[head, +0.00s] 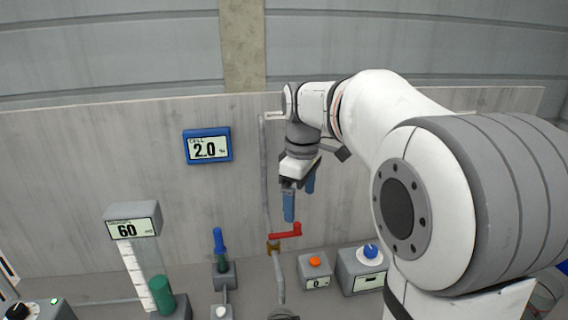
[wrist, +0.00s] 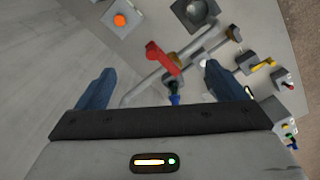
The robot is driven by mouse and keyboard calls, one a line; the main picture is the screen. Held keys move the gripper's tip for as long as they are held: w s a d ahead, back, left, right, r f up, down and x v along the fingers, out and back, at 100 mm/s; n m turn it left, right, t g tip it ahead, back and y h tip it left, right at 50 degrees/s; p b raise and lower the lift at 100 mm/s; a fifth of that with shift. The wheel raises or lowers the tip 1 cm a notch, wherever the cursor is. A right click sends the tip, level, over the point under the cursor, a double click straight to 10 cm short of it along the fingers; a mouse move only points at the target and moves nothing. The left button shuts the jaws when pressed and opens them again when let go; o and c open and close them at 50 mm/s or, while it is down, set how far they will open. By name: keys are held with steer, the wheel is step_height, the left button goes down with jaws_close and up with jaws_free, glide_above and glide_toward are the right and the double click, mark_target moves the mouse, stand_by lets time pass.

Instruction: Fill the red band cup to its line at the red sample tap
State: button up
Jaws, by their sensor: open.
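The red tap handle (head: 285,231) sits on a brass valve (head: 272,247) on a pipe in front of the back panel. A grey spout (head: 279,287) runs down below it. My gripper (head: 300,202) is open and empty, with its blue fingers pointing down just above the handle. In the wrist view, the red handle (wrist: 164,57) lies between the two open fingers (wrist: 157,72), and I see no contact. A clear vessel (head: 546,299) is partly cut off at the lower right; I cannot tell whether it has a red band.
An orange-button box (head: 315,268) and a blue-knob box (head: 369,265) stand right of the tap. A blue-handled device (head: 219,250) and a gauge reading 60 (head: 133,222) with a green cylinder (head: 161,295) stand left. A blue-framed display (head: 207,147) reads 2.0.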

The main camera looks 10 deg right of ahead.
mark_target(297, 223)
steer(key=shift+n, duration=0.6)
steer(key=f+b, duration=0.2)
steer(key=f, duration=0.1)
steer(key=w+f+b, duration=0.1)
steer(key=f+b, duration=0.2)
steer(key=w+f+b, duration=0.1)
steer(key=f+b, duration=0.2)
steer(key=shift+f, duration=0.25)
steer(key=shift+r, duration=0.1)
steer(key=c, duration=1.8)
steer(key=shift+c, duration=0.2)
